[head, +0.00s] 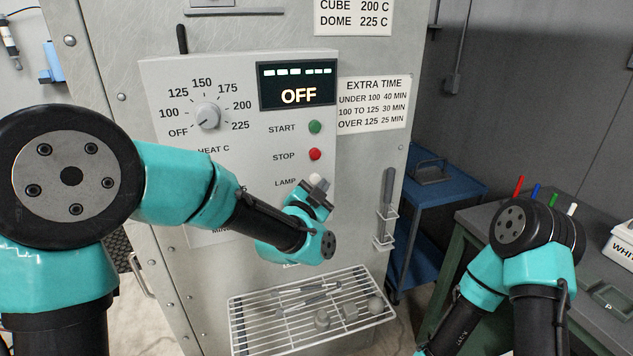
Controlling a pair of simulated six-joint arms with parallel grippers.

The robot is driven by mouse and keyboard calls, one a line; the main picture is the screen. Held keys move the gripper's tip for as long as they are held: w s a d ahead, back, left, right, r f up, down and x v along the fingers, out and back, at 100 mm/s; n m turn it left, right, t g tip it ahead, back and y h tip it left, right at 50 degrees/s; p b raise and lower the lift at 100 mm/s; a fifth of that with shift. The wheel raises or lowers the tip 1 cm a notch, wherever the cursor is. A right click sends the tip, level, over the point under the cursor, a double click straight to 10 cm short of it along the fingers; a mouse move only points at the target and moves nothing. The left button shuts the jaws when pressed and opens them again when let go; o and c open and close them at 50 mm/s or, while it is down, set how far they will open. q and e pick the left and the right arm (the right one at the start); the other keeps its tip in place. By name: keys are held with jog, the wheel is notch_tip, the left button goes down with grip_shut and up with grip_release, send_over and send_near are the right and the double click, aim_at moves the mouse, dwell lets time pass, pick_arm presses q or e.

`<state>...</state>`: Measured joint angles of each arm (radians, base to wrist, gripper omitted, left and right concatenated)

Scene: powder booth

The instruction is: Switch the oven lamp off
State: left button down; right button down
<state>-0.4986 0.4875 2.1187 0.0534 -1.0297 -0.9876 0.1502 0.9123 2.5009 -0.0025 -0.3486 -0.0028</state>
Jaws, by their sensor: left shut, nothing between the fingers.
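The oven's control panel (240,75) is on the grey oven front. Its LAMP label (285,182) sits below the green START button and red STOP button. The pale lamp button (318,181) is at the right end of that row. My left gripper (319,190) is shut and empty, right at the lamp button and partly covering it; I cannot tell whether it touches. The display (297,86) reads OFF. The heat dial (208,116) is in full view. My left arm hides the lower panel. My right arm is at the right, its gripper out of view.
The START (315,127) and STOP (315,154) buttons are just above the lamp button. A wire rack (235,318) with metal parts juts out below my left gripper. A dark-handled tool (387,195) hangs to the right. A blue cart (450,185) and bench stand farther right.

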pick_arm(q)
jog(key=shift+w+a, duration=0.1)
jog(key=shift+w, duration=0.1)
jog(key=shift+w, duration=0.25)
jog(key=shift+w+a, duration=0.25)
jog(key=shift+w, duration=0.2)
dwell(0.9)
jog(key=shift+s, duration=0.15)
jog(key=shift+s+d, duration=0.35)
jog(key=shift+s, duration=0.4)
jog(key=s+d, duration=0.2)
jog(key=s, duration=0.3)
jog(key=shift+s, duration=0.35)
dwell(0.3)
